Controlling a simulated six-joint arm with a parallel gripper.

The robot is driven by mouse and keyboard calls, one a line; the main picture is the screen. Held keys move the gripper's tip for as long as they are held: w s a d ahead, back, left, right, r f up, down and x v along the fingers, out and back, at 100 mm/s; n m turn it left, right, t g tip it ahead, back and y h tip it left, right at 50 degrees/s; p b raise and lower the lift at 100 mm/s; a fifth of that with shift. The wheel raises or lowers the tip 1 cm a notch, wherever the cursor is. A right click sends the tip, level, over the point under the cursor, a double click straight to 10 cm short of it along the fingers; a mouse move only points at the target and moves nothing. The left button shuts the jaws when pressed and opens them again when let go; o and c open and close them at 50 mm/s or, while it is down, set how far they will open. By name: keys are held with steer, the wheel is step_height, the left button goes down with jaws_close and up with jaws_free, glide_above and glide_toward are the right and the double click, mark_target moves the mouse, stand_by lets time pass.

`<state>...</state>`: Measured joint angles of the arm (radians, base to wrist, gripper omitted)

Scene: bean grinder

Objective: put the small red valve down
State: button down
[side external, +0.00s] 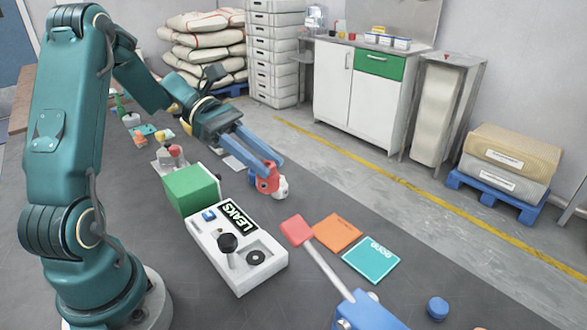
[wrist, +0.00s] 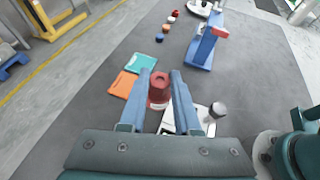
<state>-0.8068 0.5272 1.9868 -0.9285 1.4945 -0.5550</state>
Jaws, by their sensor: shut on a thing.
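The small red valve (side external: 267,182) is between the blue fingertips of my gripper (side external: 264,165), low over the dark grey work surface. A white rounded piece shows right beside it; I cannot tell if it is part of the valve. I cannot tell whether the valve touches the surface. In the wrist view the red valve (wrist: 159,86) sits between the two blue fingers of my gripper (wrist: 161,80), which are shut on it. Its upper face shows, and its lower part is partly hidden.
The white LEAKS box (side external: 238,250) with a black knob and the green block (side external: 191,190) stand near. An orange card (side external: 338,232) and a teal card (side external: 371,260) lie flat. The surface right of the valve is clear.

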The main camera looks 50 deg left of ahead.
steer(key=w+a+n+t, duration=0.2)
steer(key=w+a, duration=0.1)
steer(key=w, duration=0.3)
steer(key=shift+y, duration=0.3)
steer(key=x, duration=0.4)
steer(key=f+x, duration=0.1)
steer(key=x, duration=0.3)
steer(key=s+f+x, duration=0.1)
steer(key=x, duration=0.4)
steer(key=shift+s+a+f, duration=0.15)
steer(key=shift+a+f, duration=0.05)
steer(key=shift+a, duration=0.1)
glide_above(329, 230)
steer(key=shift+f, duration=2.05)
steer(key=c, duration=0.6)
jaws_free()
steer(key=shift+f, duration=0.15)
